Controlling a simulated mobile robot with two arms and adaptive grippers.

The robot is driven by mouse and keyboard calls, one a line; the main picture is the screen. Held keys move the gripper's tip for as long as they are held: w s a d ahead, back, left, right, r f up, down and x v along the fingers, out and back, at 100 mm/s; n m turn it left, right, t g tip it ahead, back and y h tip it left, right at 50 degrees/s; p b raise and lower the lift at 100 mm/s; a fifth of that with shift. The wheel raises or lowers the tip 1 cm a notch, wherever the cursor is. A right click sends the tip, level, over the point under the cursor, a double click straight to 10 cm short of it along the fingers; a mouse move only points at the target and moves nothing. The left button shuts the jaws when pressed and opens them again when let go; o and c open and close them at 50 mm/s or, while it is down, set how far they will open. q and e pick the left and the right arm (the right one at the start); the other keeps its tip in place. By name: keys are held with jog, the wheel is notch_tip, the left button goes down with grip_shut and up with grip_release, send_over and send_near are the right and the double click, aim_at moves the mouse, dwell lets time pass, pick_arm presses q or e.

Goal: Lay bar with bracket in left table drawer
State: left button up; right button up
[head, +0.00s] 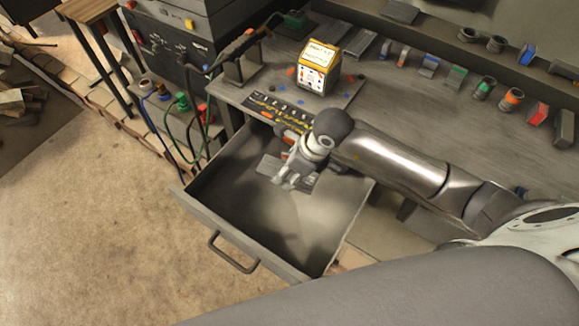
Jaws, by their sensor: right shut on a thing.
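The left table drawer (237,236) is pulled open, its front panel and handle facing the lower left. My right gripper (287,184) reaches in from the right and points down over the back part of the drawer. It is shut on the bar with bracket (269,168), a grey flat piece that shows on both sides of the fingers. The gripper hides its middle. I cannot tell whether the bar touches the drawer floor. The front part of the drawer is bare. My left gripper is not in view.
The workbench (400,125) lies behind and right of the drawer. Several small coloured parts line the back. Cables hang left of the drawer. The floor (100,220) at left is clear.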

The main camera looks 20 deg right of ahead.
jog(key=shift+f+b, duration=0.8)
jog(key=shift+f, duration=0.55)
jog(key=shift+f+b, duration=1.6)
jog(key=shift+f, duration=0.1)
